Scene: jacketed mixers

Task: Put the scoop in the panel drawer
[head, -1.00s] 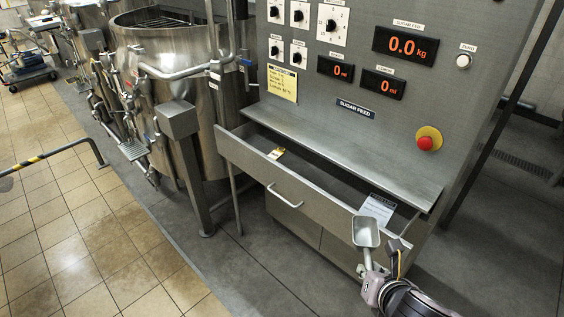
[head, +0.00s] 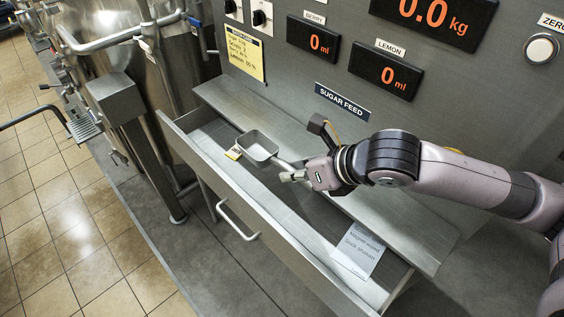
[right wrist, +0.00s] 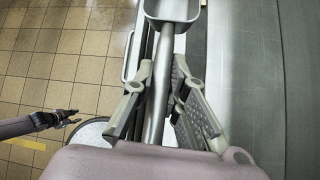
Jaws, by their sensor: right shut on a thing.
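The metal scoop (head: 257,146) is held by my right gripper (head: 292,174), which is shut on its handle. In the head view the scoop's bowl appears over the left part of the open panel drawer (head: 240,193). I cannot tell its exact height above the drawer floor. In the right wrist view the scoop (right wrist: 173,12) points away from the gripper (right wrist: 158,110), its handle between the fingers. My left gripper (right wrist: 70,117) shows at the left of the right wrist view.
The grey control panel (head: 300,75) rises behind the drawer, with a metal ledge (head: 330,185) along its front. A steel mixer vessel (head: 130,70) and a post with a box (head: 118,100) stand left. Tiled floor (head: 60,220) lies open at lower left.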

